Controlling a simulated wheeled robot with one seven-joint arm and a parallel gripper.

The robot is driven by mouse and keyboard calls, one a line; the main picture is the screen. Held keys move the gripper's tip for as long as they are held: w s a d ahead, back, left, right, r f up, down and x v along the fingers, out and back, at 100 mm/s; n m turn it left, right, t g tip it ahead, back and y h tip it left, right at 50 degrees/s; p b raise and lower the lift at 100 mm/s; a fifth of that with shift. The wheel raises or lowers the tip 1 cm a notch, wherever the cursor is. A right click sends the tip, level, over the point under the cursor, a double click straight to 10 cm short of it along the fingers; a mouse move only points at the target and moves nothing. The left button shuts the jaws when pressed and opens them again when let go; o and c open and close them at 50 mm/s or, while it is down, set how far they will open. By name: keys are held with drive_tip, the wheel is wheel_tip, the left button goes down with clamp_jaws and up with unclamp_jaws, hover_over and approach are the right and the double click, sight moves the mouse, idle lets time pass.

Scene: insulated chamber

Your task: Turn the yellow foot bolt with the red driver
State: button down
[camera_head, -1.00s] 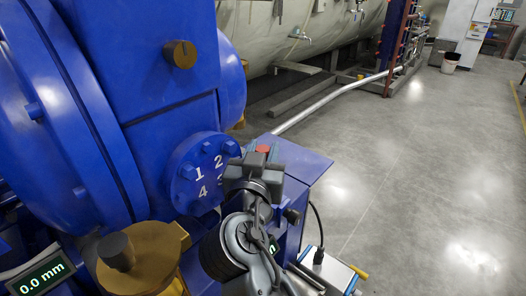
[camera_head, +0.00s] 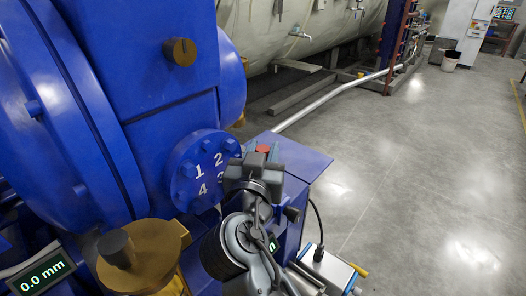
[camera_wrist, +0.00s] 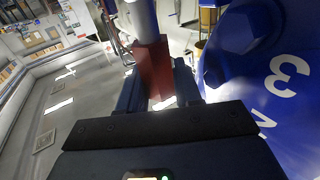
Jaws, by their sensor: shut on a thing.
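The red driver shows in the wrist view (camera_wrist: 153,70) as a red block with a pale grey shaft, held between the two dark fingers of my gripper (camera_wrist: 158,90). In the head view only a small red top of the driver (camera_head: 263,149) shows above my gripper (camera_head: 257,163). My gripper is shut on it, just right of the blue flange with painted numbers (camera_head: 203,170). The driver's working end is hidden in the head view. I cannot clearly make out a yellow foot bolt. A brass-yellow part with a dark knob (camera_head: 150,255) stands at lower left.
A large blue housing (camera_head: 85,100) fills the left, with a brass knob (camera_head: 180,52) on it. A display (camera_head: 42,272) reads 0.0 mm; another is mostly hidden behind my arm. A blue ledge (camera_head: 300,160) lies beside my gripper. The grey floor (camera_head: 430,170) at right is open.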

idle(0.4)
drive_tip(key=c, duration=0.7)
unclamp_jaws()
